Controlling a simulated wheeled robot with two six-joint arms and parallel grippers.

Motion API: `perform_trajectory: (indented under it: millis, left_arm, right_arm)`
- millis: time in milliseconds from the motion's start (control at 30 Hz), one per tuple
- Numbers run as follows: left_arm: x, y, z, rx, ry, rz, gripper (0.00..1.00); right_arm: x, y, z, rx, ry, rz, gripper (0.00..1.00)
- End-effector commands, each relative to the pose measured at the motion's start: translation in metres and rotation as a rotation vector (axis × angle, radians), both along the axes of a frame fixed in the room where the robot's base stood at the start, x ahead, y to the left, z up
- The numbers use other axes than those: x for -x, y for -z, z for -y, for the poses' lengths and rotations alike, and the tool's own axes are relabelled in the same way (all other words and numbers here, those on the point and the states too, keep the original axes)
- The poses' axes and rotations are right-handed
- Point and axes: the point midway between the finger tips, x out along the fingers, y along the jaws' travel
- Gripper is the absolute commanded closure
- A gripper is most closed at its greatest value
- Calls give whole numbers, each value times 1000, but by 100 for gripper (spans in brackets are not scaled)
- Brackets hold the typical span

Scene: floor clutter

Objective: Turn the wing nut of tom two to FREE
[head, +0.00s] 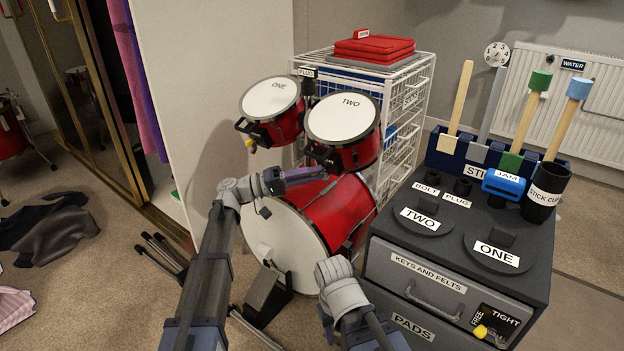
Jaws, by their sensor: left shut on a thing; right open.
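Tom two (343,117) is a red drum with a white head marked TWO, mounted above the red bass drum (340,212). A dark bracket (322,155) sits on its lower left side. My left gripper (318,173) is just below this bracket, shut, with its tips at the place of the wing nut. The wing nut of tom two is hidden by the fingers, so its angle does not show. My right arm's wrist is low in the middle, in front of the cabinet; its fingers do not show.
Tom one (270,100), with a yellow wing nut (250,143), stands close on the left. A grey cabinet (400,262) at right bears labelled pads, a stick rack and a cup (546,192). Its front has a FREE/TIGHT plate (497,322). A white wire rack (410,100) stands behind.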

Motion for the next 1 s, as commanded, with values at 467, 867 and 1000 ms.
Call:
perform_trajectory:
  millis: [467, 867, 1000]
  left_arm:
    - [0, 0, 0, 12, 8, -9, 100]
    - [0, 0, 0, 12, 7, -8, 55]
    - [1, -3, 0, -2, -2, 2, 55]
  right_arm:
    - [0, 2, 0, 0, 0, 0, 50]
    - [0, 2, 0, 0, 0, 0, 50]
    - [0, -3, 0, 0, 0, 0, 50]
